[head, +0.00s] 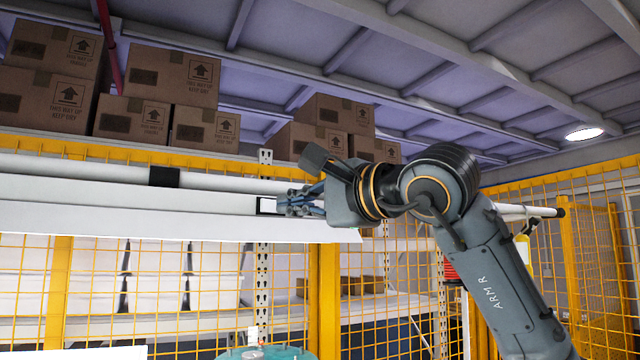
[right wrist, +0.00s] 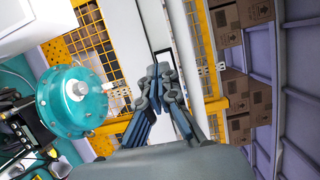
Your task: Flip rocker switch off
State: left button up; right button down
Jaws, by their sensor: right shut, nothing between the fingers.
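A small white rocker switch in a black frame (head: 267,205) sits on the long white beam (head: 120,210) in the head view. My right gripper (head: 287,204) is at the switch's right side, its fingers shut and pointing left toward it. I cannot tell whether they touch. In the right wrist view the shut fingertips (right wrist: 159,70) are in front of the dark switch frame (right wrist: 165,57), and they hide part of it. Which way the rocker is tilted cannot be made out. My left gripper is in neither view.
A teal round valve housing (right wrist: 75,101) stands below the beam; its top shows in the head view (head: 265,353). Yellow mesh fencing (head: 330,300) runs behind. Cardboard boxes (head: 200,130) sit on a shelf above. A white pipe (head: 70,167) runs along the beam.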

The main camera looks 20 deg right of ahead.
aim_at(262, 208)
jog(key=p+x, duration=0.1)
jog(key=x, duration=0.3)
jog(key=shift+r+p, duration=0.15)
jog(key=shift+p, duration=0.25)
jog(key=shift+w+a, duration=0.15)
jog(key=shift+w, duration=0.25)
jog(key=shift+w+a, duration=0.15)
jog(key=shift+w, duration=0.05)
